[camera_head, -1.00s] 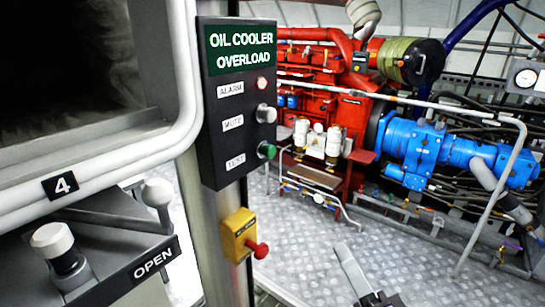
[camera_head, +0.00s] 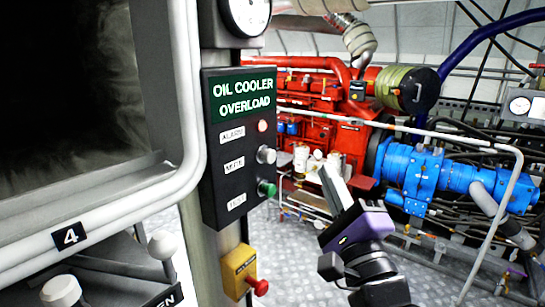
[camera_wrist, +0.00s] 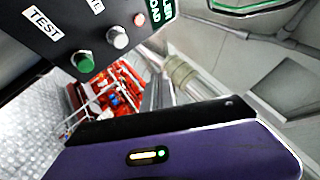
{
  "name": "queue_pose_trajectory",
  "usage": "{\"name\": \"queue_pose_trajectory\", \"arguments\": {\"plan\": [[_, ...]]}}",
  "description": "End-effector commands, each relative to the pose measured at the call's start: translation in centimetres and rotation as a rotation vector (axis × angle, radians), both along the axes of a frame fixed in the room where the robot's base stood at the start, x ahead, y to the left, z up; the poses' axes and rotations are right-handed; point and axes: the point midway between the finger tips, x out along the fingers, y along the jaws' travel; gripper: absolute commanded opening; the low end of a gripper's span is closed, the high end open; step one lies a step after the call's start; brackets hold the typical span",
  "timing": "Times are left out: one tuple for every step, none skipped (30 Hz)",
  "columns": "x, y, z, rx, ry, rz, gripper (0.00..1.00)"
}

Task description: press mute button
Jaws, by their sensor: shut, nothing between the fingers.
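The black control panel (camera_head: 240,145), headed OIL COOLER OVERLOAD, is mounted on a post left of my gripper. The mute button is a grey-white round knob (camera_head: 266,155) beside the MUTE label, between the red alarm lamp (camera_head: 262,126) above and the green test button (camera_head: 267,189) below. In the wrist view the mute button (camera_wrist: 117,37) shows at upper left, with the green button (camera_wrist: 82,60) lower left of it. My gripper (camera_head: 325,172) is shut and empty. It points up, to the right of the panel and apart from the buttons.
A yellow box with a red knob (camera_head: 239,272) is below the panel. A round gauge (camera_head: 247,12) is above it. A large grey-framed door or window (camera_head: 190,110) stands left. The red engine (camera_head: 315,110) and blue machinery (camera_head: 420,170) are behind.

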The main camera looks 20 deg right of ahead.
Motion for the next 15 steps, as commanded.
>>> {"name": "queue_pose_trajectory", "arguments": {"plan": [[0.2,0.2,0.0,0.0,0.0,0.001,0.0],[0.3,0.3,0.0,0.0,0.0,0.001,0.0],[0.5,0.4,0.0,0.001,0.0,0.002,0.0],[0.8,0.6,0.0,0.001,-0.001,0.001,0.0],[1.0,0.7,0.0,0.001,-0.001,0.001,0.0],[1.3,1.0,0.0,0.001,-0.001,0.001,0.0],[1.6,1.2,0.0,0.001,-0.002,0.002,0.0],[2.0,1.5,0.0,0.0,-0.002,0.002,0.0],[2.4,1.8,0.0,0.0,-0.002,0.002,0.0],[2.7,2.1,0.0,0.0,-0.001,0.002,0.0],[3.1,2.3,0.0,0.0,-0.001,0.002,0.0],[3.5,2.6,0.0,0.001,-0.001,0.001,0.0],[3.8,2.8,0.0,0.001,0.0,0.002,0.0],[4.2,3.1,0.0,0.001,0.0,0.002,0.0],[4.5,3.4,0.0,0.0,-0.002,0.002,0.0]]}}
